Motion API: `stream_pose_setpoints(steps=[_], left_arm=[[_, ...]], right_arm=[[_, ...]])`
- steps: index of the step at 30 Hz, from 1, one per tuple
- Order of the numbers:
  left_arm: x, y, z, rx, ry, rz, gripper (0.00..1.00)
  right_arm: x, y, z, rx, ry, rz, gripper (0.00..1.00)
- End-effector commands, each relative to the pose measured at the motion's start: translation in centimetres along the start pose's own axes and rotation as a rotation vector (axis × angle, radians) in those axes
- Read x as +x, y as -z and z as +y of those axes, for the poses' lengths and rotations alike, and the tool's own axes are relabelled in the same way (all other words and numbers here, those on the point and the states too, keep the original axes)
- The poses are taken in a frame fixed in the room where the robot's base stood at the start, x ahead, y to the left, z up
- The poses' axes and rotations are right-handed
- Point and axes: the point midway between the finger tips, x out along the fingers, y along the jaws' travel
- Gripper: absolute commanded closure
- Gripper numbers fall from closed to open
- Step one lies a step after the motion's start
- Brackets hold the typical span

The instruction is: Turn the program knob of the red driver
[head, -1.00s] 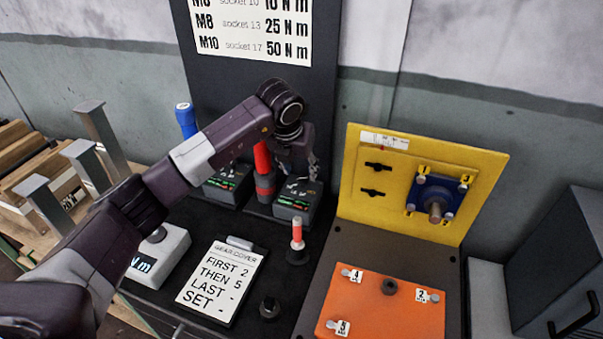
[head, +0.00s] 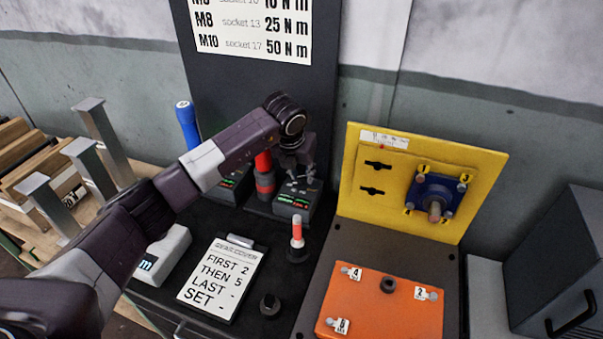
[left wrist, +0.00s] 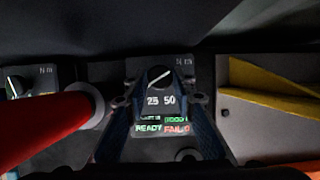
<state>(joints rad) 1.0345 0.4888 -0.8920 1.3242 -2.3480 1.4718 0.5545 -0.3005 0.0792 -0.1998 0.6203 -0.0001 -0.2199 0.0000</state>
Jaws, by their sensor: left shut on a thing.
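The red driver (head: 264,178) stands upright at the back of the bench; it also shows as a red shape at the left of the left wrist view (left wrist: 35,125). To its right is a dark control box (head: 291,203) with lit green and red text. In the left wrist view the box's round program knob (left wrist: 158,77) has a pale pointer line, with "25 50" and "READY", "GOOD", "FAIL" below it. My left gripper (head: 302,176) is over this box, its fingers on both sides of the knob and shut on it. Finger contact is hard to see. My right gripper is not in view.
A blue driver (head: 187,125) stands behind my left arm, with a second control box (head: 232,186) nearby. A red-and-white post (head: 297,237) and a note board (head: 220,281) are in front. A yellow panel (head: 385,205) and an orange plate (head: 385,308) are at the right.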

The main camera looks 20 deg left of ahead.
Motion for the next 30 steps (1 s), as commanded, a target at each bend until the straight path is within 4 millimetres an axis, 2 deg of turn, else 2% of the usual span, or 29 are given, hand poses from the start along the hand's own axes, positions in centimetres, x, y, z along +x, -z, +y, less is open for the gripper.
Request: stream_pose_setpoints(steps=[11, 30], left_arm=[[0.1, 0.0, -0.1, -0.09, -0.037, -0.002, 1.0], [0.2, -0.2, -0.6, -0.524, -0.217, -0.002, 1.0]], right_arm=[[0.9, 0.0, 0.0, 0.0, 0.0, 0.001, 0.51], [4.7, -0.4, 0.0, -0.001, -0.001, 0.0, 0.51]])
